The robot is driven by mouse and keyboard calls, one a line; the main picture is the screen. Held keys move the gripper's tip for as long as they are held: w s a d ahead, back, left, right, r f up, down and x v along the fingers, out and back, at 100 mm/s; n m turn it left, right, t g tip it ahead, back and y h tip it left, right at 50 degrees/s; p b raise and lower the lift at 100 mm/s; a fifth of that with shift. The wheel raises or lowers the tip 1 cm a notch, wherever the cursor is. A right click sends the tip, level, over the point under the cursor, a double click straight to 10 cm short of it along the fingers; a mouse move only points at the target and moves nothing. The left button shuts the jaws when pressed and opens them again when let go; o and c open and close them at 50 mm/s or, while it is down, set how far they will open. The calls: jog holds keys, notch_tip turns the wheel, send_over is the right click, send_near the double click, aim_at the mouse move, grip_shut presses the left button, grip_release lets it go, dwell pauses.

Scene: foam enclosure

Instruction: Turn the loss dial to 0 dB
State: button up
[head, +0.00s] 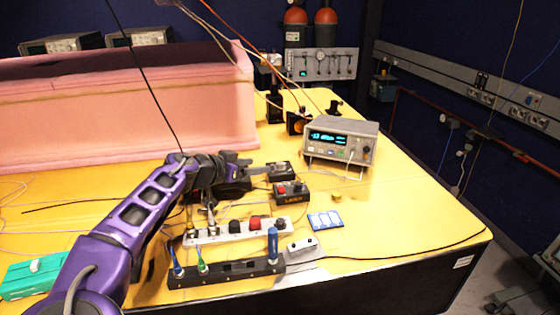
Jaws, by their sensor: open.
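My purple arm reaches in from the lower left, and my gripper (262,170) is low over the yellow table. Its jaws are open, and I see nothing held between them. Just right of the fingertips is a small dark box (281,172) with a dark knob-like top. I cannot tell whether they touch. Below it is a black box with red on top (290,193). A white strip (262,232) nearby carries dark and red knobs. No dial marking is legible, so I cannot tell which knob is the loss dial or its setting.
A bench instrument with a lit display (341,140) stands at the right. A black rack (225,276) with upright connectors is in front. A pink foam wall (120,120) is behind my arm. Thin cables cross the table. The yellow top at right (410,215) is mostly clear.

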aim_at(279, 163)
jog(key=x, duration=1)
jog(key=shift+w+d, duration=0.15)
jog(key=shift+w, duration=0.1)
grip_shut()
